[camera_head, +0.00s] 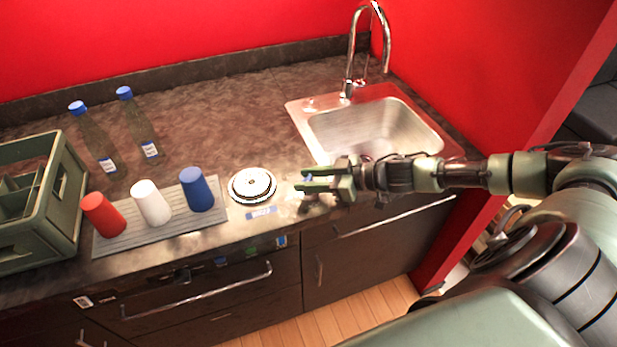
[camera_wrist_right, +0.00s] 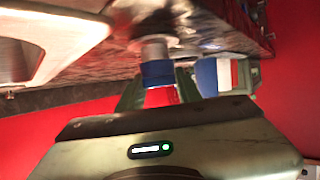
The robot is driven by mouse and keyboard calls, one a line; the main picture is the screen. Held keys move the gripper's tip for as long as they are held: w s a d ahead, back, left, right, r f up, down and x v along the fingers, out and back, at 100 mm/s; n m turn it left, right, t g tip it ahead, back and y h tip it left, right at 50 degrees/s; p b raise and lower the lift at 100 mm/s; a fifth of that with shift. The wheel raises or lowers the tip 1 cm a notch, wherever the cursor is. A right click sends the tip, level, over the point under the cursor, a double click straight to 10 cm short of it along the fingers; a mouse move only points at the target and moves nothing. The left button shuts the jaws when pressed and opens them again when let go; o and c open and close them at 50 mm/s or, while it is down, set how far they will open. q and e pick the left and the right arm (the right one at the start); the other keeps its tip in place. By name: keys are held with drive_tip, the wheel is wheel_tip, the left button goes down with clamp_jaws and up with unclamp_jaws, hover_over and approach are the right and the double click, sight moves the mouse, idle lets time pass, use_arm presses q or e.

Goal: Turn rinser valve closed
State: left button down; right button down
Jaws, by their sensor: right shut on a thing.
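The rinser (camera_head: 252,185), a round white disc with dark rings, is set on the counter near its front edge. My right gripper (camera_head: 306,181) is just to its right, low over the counter front, its green fingers pointing left. In the right wrist view a short valve handle with a grey stem, a blue band (camera_wrist_right: 158,73) and a red end (camera_wrist_right: 161,96) sits between the fingers of my right gripper (camera_wrist_right: 158,90), which is shut on it. In the head view the fingers mostly hide this valve. My left gripper is not in view.
A steel sink (camera_head: 372,122) with a tall tap (camera_head: 352,50) lies behind my right arm. Left of the rinser, red (camera_head: 103,214), white (camera_head: 151,203) and blue (camera_head: 196,190) cups stand on a grey mat (camera_head: 128,243). Two bottles and a green crate (camera_head: 62,205) stand farther left.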

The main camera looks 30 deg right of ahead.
drive_tip(key=shift+w+d+r+n+g+y+p, duration=0.1)
drive_tip(key=shift+n+g+y+p, duration=0.15)
drive_tip(key=shift+n+g+y, duration=0.2)
drive_tip(key=shift+w+r+n+g+y+p, duration=0.1)
drive_tip(key=shift+n+g+y+p, duration=0.2)
drive_tip(key=shift+n+y, duration=0.2)
drive_tip(key=shift+f+n+g+y, duration=0.1)
drive_tip(key=shift+n+g+y, duration=0.35)
drive_tip(key=shift+n+g, duration=0.35)
drive_tip(key=shift+f+n+g+y+b, duration=0.2)
drive_tip(key=shift+n+g+y+b, duration=0.45)
drive_tip(key=shift+n+g, duration=0.45)
drive_tip(key=shift+s+r+n+g+y+b, duration=0.15)
drive_tip(key=shift+n+g+y+b, duration=0.3)
drive_tip(key=shift+n+g+b, duration=0.6)
drive_tip(key=c, duration=1)
unclamp_jaws()
drive_tip(key=shift+a, duration=0.2)
drive_tip(key=shift+o, duration=0.2)
drive_tip(key=shift+d, duration=0.1)
